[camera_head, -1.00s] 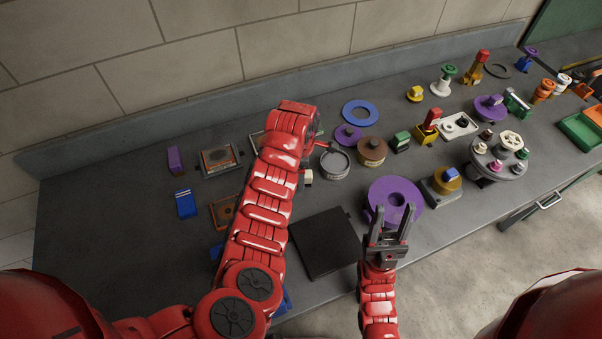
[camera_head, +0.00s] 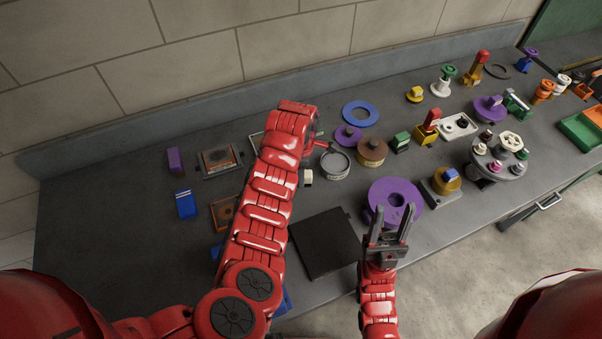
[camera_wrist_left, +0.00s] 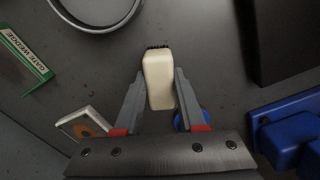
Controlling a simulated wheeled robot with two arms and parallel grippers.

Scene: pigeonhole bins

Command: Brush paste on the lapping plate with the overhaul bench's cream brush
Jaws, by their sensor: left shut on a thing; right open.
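The cream brush (camera_wrist_left: 158,82) is between the fingers of my left gripper (camera_wrist_left: 155,95), which is shut on it; dark bristles show at its far end. In the head view my left arm hides most of that gripper, and a small cream end (camera_head: 308,178) shows beside it. A flat black square plate (camera_head: 325,243) lies to the right of my left arm; I cannot tell for sure that it is the lapping plate. A round grey labelled dish (camera_head: 335,165) stands just beyond the brush. My right gripper (camera_head: 394,210) is open and empty, over the near edge of a purple disc.
The purple disc (camera_head: 396,190) lies right of the black plate. A brown round pot (camera_head: 372,152) and a blue ring (camera_head: 360,113) are farther back. A grey turret with knobs (camera_head: 498,165) stands at right. Blue parts (camera_wrist_left: 290,135) lie near the left gripper.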

